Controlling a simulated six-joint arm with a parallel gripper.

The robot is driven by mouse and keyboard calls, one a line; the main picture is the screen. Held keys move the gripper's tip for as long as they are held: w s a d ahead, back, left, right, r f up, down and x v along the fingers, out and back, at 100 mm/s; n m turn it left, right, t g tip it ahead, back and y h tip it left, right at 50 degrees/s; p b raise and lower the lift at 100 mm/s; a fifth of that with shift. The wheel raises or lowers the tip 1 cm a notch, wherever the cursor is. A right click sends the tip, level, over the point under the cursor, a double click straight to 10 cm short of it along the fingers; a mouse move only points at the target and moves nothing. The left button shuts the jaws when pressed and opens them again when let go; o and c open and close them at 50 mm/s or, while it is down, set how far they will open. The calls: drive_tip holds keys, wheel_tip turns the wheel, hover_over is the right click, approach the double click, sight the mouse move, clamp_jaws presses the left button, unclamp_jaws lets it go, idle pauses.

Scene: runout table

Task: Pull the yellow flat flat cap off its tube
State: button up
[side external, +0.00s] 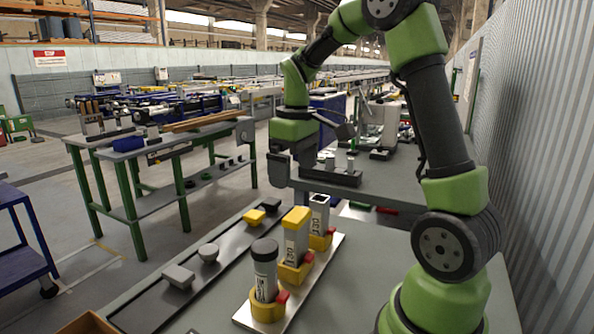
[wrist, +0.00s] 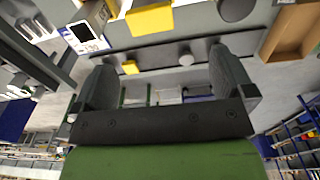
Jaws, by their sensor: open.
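The yellow flat cap (side external: 297,217) sits on top of the square tube (side external: 296,246), the middle one of three standing tubes. In the wrist view the yellow cap (wrist: 150,20) is near the top edge, beyond the fingertips and laterally between them. My gripper (side external: 291,178) is open and empty, pointing down, above and apart from the tubes. The tube's lower end stands in a yellow holder (side external: 295,271) with a red part.
A round tube with a black cap (side external: 264,250) stands in front, and an open square tube (side external: 319,215) behind. All stand on a metal plate (side external: 322,263). A dark strip (side external: 230,243) at left carries loose caps, including another yellow one (side external: 254,217). A brown tray (wrist: 290,35) is nearby.

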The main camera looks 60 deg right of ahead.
sight(297, 214)
drive_tip(key=shift+w+d+f+g, duration=0.1)
drive_tip(key=shift+d+f+g, duration=0.2)
drive_tip(key=shift+d+f, duration=0.5)
wheel_tip(297, 214, down, 10)
drive_tip(key=shift+r, duration=0.15)
drive_tip(key=c, duration=1.4)
drive_tip(key=shift+r, duration=2.5)
